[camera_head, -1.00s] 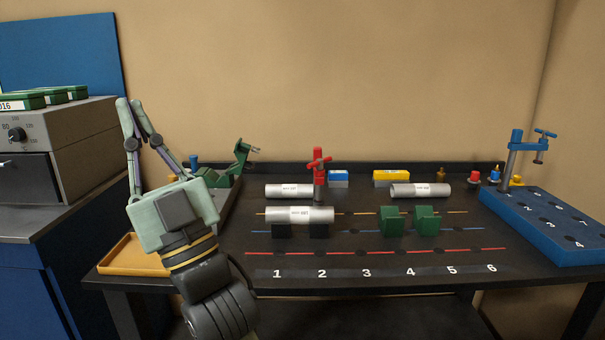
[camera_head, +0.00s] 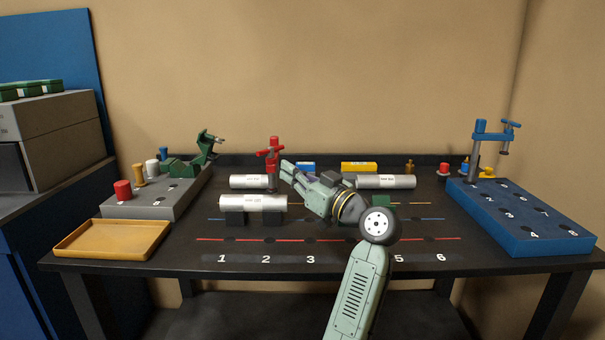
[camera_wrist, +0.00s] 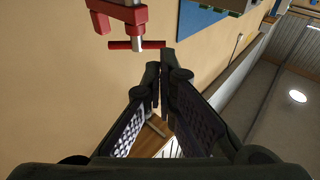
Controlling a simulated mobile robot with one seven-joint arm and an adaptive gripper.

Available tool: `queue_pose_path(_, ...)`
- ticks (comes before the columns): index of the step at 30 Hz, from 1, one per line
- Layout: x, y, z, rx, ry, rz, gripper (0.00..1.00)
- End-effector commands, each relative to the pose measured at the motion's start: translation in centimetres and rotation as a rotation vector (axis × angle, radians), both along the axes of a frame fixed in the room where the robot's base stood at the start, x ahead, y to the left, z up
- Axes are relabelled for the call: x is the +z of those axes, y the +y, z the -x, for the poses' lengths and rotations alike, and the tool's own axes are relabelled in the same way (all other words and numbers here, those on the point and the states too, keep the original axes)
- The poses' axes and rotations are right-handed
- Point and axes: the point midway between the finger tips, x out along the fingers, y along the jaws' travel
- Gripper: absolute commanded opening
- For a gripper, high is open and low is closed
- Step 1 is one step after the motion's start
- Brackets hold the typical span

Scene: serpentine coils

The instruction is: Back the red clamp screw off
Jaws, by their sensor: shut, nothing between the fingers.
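The red clamp (camera_head: 273,145) stands upright on its post, between the back left and front left silver cylinders as seen in the head view. In the wrist view its red arm (camera_wrist: 118,14) is at the top, with the red screw's cross bar (camera_wrist: 121,45) below it. My gripper (camera_head: 286,168) is just right of the clamp, pointing left toward it. In the wrist view its fingertips (camera_wrist: 160,66) are close together, just below and right of the bar's end. It is shut and empty; contact with the bar cannot be told. The clamp's lower part is partly hidden.
A silver cylinder (camera_head: 253,203) rests on black blocks in front of the clamp; others lie behind (camera_head: 248,181) and right (camera_head: 386,182). A blue block (camera_head: 520,218) with a blue clamp is far right. A yellow tray (camera_head: 112,239) is front left. The front strip is clear.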

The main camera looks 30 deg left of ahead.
Motion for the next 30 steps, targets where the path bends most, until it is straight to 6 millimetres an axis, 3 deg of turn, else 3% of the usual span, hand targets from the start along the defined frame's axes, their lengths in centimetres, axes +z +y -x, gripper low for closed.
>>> queue_pose_path(6, 1.3, 4.4, -0.8, 0.003, 0.003, -0.001, 0.00)
queue_pose_path(12, 1.6, 6.5, -1.3, 0.000, 0.002, 0.000, 0.00)
queue_pose_path(30, 1.0, 7.9, -1.4, -0.058, -0.001, 0.004, 0.00)
